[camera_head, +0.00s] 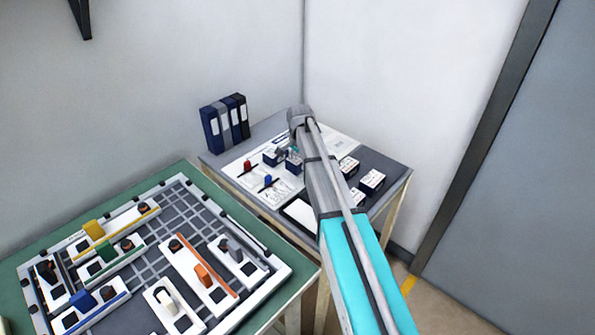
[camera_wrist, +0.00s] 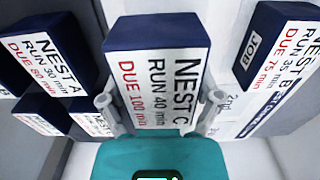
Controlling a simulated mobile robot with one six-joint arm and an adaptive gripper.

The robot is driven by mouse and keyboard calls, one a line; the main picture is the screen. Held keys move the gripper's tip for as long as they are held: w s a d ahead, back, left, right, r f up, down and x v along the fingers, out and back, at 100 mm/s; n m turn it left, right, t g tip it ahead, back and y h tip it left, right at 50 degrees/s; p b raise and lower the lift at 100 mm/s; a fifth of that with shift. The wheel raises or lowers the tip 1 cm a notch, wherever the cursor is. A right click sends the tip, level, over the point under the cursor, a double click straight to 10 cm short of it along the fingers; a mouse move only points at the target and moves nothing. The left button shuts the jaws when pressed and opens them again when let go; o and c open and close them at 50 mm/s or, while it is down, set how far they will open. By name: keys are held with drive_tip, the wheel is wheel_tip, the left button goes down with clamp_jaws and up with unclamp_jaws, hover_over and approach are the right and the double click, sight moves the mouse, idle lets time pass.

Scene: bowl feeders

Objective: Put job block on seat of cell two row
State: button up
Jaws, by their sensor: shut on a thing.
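My gripper (camera_wrist: 160,100) is shut on a dark blue job block (camera_wrist: 150,32) with a white label reading NEST C, RUN 40 min, DUE 100 min. One finger lies on each side of the block. Another job block (camera_wrist: 272,60), labelled NEST B, RUN 35 min, DUE 75 min, stands to the right in the wrist view. Blocks marked NEST A (camera_wrist: 48,58) are at the left. A printed white sheet (camera_wrist: 230,105) with "2nd" on it shows below the held block. In the head view my arm partly covers the sheet (camera_head: 240,172); I cannot tell which seat belongs to cell two.
Several labelled blocks (camera_head: 372,180) stand on the dark right part of the grey table (camera_head: 397,168). A red peg (camera_head: 247,166) and a blue peg (camera_head: 268,180) stand on the sheet. Binders (camera_head: 225,122) stand at the back. A green table (camera_head: 178,175) with a tray of coloured fixtures is left.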

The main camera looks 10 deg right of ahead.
drive_tip(key=shift+w+f+b, duration=0.25)
drive_tip(key=shift+f+b, duration=0.2)
drive_tip(key=shift+w+f+b, duration=0.2)
drive_tip(key=shift+f+b, duration=0.2)
drive_tip(key=shift+f, duration=0.05)
drive_tip(key=shift+f+b, duration=1.15)
drive_tip(key=shift+f, duration=0.2)
drive_tip(key=o, duration=1)
drive_tip(key=shift+r, duration=0.2)
wheel_tip(320, 180, up, 12)
drive_tip(key=p, duration=1.2)
